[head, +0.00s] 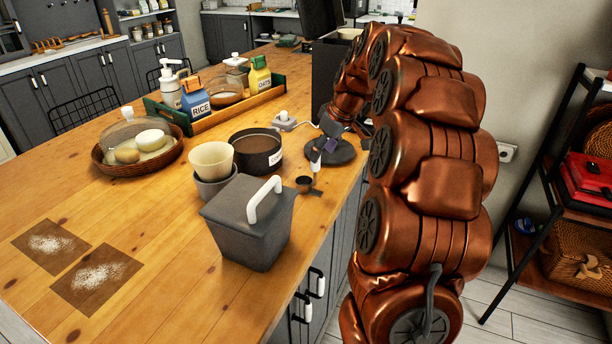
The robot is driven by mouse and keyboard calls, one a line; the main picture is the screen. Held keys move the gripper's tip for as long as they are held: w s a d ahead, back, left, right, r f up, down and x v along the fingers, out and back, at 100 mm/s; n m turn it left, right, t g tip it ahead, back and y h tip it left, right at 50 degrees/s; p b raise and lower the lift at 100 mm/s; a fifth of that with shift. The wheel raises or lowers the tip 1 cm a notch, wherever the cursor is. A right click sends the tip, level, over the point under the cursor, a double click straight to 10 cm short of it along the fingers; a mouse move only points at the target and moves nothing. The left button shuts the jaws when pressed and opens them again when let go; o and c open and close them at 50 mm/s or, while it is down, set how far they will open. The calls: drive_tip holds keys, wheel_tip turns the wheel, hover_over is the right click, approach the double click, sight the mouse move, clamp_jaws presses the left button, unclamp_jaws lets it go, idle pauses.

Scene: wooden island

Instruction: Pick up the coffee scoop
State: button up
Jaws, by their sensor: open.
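A small dark coffee scoop (304,184) lies on the wooden island top near its right edge, behind the grey lidded box and in front of the dark round stand. My gripper (316,168) is at the end of my copper-coloured arm, just above and close to the scoop. It is small in this view and its fingers point down. The jaws are open, and I see nothing held between them. Whether a fingertip touches the scoop cannot be told from here.
A grey box with a white handle (247,224), stacked bowls (212,161) and a dark labelled pot (256,151) stand left of the scoop. A dark round stand (337,153) is behind it. A wooden tray (232,111) holds cartons.

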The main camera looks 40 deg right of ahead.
drive_tip(key=shift+w+a+p+x, duration=0.15)
drive_tip(key=shift+p+x, duration=0.4)
drive_tip(key=shift+x, duration=0.75)
drive_tip(key=shift+w+a+p+x, duration=0.15)
drive_tip(key=shift+p+x, duration=0.4)
drive_tip(key=shift+x, duration=0.8)
drive_tip(key=shift+r, duration=0.15)
drive_tip(key=shift+c, duration=0.3)
clamp_jaws()
